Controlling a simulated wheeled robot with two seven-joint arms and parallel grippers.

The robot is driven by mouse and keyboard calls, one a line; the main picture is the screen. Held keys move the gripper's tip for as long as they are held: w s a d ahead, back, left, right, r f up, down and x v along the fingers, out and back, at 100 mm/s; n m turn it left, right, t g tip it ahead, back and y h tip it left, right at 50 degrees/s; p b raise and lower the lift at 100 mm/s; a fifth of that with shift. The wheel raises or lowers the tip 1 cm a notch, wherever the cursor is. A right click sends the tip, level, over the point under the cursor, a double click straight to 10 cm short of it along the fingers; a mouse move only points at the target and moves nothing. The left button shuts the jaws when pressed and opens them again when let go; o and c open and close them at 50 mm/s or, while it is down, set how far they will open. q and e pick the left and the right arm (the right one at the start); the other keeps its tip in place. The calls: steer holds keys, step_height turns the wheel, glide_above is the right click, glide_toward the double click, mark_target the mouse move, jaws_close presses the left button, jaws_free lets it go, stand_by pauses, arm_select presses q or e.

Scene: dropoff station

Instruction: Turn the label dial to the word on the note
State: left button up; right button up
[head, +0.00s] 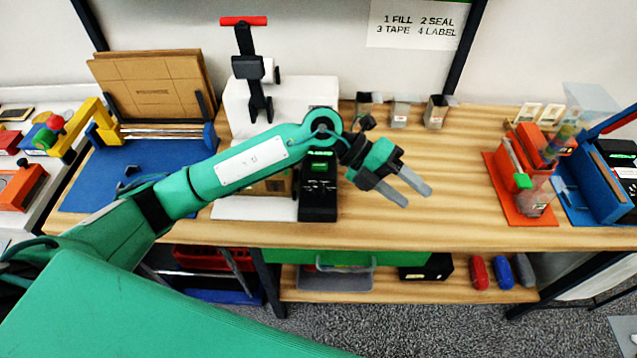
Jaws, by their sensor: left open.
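My left gripper (409,192) reaches in from the left over the wooden table (430,222). Its two grey fingers are spread apart, with nothing between them. A black device (319,205) with a small green display stands just left of the gripper, apart from the fingers and partly covered by my arm. I cannot make out a label dial or its setting. A white sheet (417,24) on the back wall reads "1 FILL 2 SEAL 3 TAPE 4 LABEL". No other note is readable. My right gripper is not in view.
A press with a red handle (243,21) stands behind my arm. Cardboard sheets (150,88) lean at the back left. Several small metal bins (400,113) line the back. An orange machine (520,165) and a blue one (597,185) stand right. Bare tabletop lies right of my gripper.

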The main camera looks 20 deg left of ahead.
arm_select(q)
steer(key=w+a+f+y, duration=0.3)
steer(key=w+a+y, duration=0.15)
steer(key=a, duration=0.25)
steer(key=n+t+y, duration=0.1)
steer(key=t+y, duration=0.1)
steer(key=y, duration=0.6)
glide_above(318, 188)
step_height(318, 188, down, 13)
steer(key=p, duration=0.4)
steer(key=shift+f+p, duration=0.15)
steer(key=shift+p, duration=0.15)
